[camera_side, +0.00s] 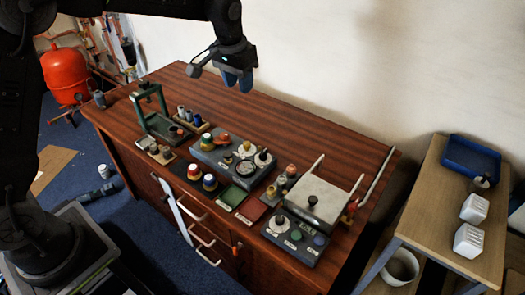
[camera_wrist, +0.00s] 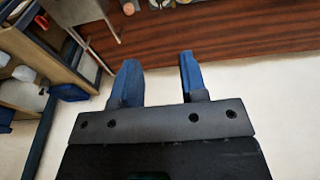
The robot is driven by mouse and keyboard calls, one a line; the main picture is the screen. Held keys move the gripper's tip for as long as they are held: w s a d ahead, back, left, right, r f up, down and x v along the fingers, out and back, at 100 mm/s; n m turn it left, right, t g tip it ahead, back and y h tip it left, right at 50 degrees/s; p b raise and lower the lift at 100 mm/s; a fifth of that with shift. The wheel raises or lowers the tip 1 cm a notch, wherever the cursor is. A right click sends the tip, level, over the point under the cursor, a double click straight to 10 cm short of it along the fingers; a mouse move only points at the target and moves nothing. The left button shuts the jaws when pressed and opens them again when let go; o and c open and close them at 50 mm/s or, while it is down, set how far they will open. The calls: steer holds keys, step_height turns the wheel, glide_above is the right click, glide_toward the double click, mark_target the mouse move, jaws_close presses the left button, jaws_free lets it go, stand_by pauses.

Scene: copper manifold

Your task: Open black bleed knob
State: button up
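My gripper (camera_side: 238,82) hangs high above the back part of the wooden bench, with its blue fingers pointing down. In the wrist view my gripper (camera_wrist: 157,62) has its two fingers apart with nothing between them. A grey box (camera_side: 229,158) on the bench carries a dial, an orange lever and a black knob (camera_side: 263,155). A dark box (camera_side: 296,240) at the front right carries another black knob (camera_side: 279,221) and coloured buttons. I cannot tell which black knob is the bleed knob, or how far either is turned. My gripper is well apart from both.
A green press frame (camera_side: 151,101) stands at the bench's left. A white plate (camera_side: 318,197) with raised bars stands at the right. Several spools and small pads lie between. The bench's back strip (camera_side: 300,133) is clear. A side table (camera_side: 429,215) with a blue tray (camera_side: 470,156) stands at right.

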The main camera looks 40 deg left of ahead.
steer(key=g, duration=0.2)
glide_toward(262, 153)
step_height(262, 153, down, 9)
steer(key=shift+f, duration=0.1)
steer(key=shift+c, duration=0.3)
jaws_close()
